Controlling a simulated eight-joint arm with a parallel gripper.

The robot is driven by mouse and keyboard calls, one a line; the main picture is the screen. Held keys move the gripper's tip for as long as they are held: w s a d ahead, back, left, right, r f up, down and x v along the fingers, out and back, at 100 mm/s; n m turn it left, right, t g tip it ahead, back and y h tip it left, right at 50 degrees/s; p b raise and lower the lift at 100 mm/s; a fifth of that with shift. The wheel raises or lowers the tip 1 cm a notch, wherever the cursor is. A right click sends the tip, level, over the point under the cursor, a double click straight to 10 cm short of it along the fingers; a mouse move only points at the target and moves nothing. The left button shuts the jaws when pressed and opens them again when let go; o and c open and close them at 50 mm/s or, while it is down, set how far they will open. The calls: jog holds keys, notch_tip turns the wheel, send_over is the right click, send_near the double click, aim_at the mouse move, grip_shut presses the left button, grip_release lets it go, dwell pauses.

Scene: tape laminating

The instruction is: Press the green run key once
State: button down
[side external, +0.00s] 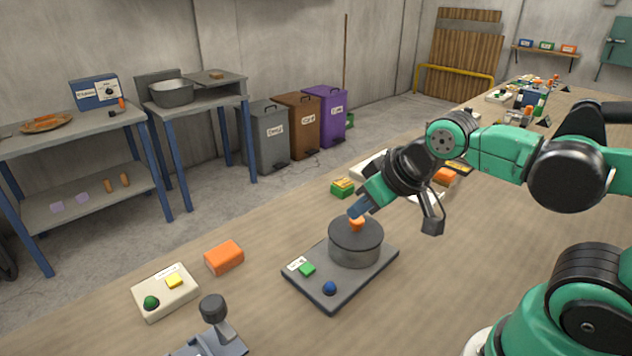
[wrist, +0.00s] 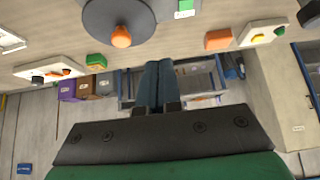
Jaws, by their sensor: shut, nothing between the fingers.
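A dark plate (side external: 330,300) lies on the bench and carries a grey round drum (side external: 355,246) with an orange knob (side external: 356,223) on top. In the wrist view the green key (wrist: 185,5) is at the top edge, right of the drum (wrist: 100,18). My gripper (side external: 357,210) is shut and empty, close above the orange knob; whether it touches cannot be told. Its closed fingers (wrist: 159,66) also show in the wrist view.
Left of the plate are an orange block (side external: 224,258) and a cream box (side external: 165,293) with a green dome and a yellow key. A dark lever device (side external: 213,325) stands in front. A green-and-yellow block (side external: 343,188) lies behind. Bare bench surrounds the plate's front and right.

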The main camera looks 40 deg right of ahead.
dwell(0.3)
jog(key=m+y, duration=0.1)
jog(key=m, duration=0.7)
send_over(309, 269)
jog(key=shift+a+f, duration=0.1)
jog(key=shift+f, duration=0.4)
jog(key=shift+f, duration=0.1)
jog(key=shift+f, duration=4.3)
jog(key=shift+r, duration=2.5)
